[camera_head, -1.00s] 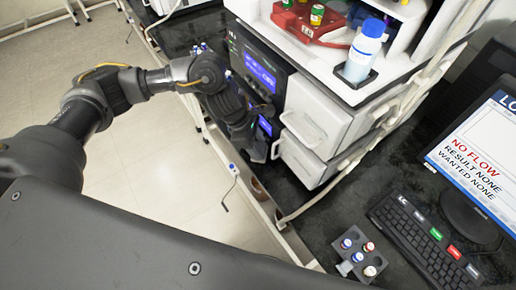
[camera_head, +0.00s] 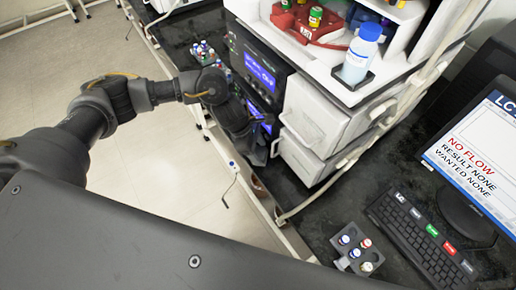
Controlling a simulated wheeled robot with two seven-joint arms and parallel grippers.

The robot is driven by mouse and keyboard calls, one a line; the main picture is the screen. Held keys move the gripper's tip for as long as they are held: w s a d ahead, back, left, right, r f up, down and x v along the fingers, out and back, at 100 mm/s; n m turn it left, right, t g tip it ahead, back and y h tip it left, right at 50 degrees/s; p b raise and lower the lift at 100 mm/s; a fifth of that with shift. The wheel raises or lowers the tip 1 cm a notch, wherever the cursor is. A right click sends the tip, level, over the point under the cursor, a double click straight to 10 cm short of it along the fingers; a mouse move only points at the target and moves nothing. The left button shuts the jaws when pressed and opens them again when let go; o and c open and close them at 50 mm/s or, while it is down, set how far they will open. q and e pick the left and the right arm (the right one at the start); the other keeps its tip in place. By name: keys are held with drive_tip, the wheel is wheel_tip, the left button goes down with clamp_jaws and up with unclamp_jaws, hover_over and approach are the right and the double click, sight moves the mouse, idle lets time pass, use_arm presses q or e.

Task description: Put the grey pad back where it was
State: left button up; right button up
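I cannot make out a grey pad for certain in this view. My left arm comes in from the left, and my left gripper (camera_head: 254,148) is a dark shape in front of the dark instrument's lower front, beside the white drawers. Its fingers blend into the dark background, so I cannot tell whether they are open or hold something. My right gripper is not in view.
The instrument stack (camera_head: 318,115) with white drawers stands on the black bench. A grey vial rack (camera_head: 357,250) sits near the keyboard (camera_head: 420,235). More vials (camera_head: 204,50) stand at the back left. A bottle (camera_head: 361,52) and red tray (camera_head: 305,25) are on top.

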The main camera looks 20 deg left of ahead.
use_arm(q)
drive_tip(key=shift+r, duration=0.2)
drive_tip(key=shift+a+r, duration=0.2)
drive_tip(key=shift+r, duration=0.15)
drive_tip(key=b+v, duration=0.1)
drive_tip(key=v, duration=1)
drive_tip(key=shift+b, duration=0.3)
